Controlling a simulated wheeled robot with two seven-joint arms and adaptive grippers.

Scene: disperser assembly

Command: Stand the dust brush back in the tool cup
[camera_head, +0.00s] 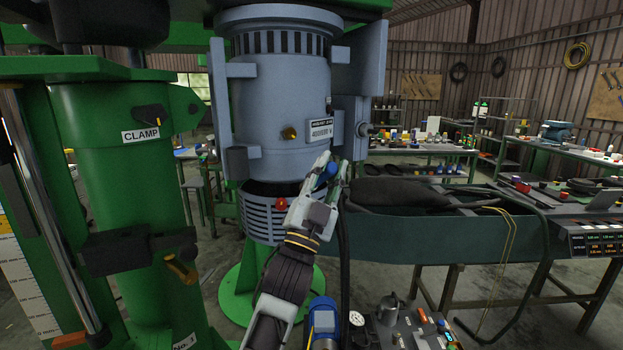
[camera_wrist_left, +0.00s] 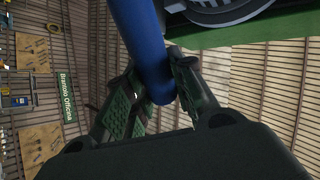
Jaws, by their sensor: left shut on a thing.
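My left gripper (camera_head: 326,178) is raised in front of the grey-blue motor housing, shut on a blue rod-like handle. I take this as the dust brush (camera_head: 331,169); its bristles cannot be made out. In the left wrist view, the blue handle (camera_wrist_left: 148,50) runs down from the top edge and its rounded end sits between the green-padded fingers (camera_wrist_left: 155,100). I cannot clearly identify the tool cup. A blue cylindrical object (camera_head: 323,315) stands low beside my left forearm, partly cut off by the frame. My right gripper is not in view.
The motor housing (camera_head: 285,110) stands close behind the gripper. A green clamp column (camera_head: 125,180) fills the left.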

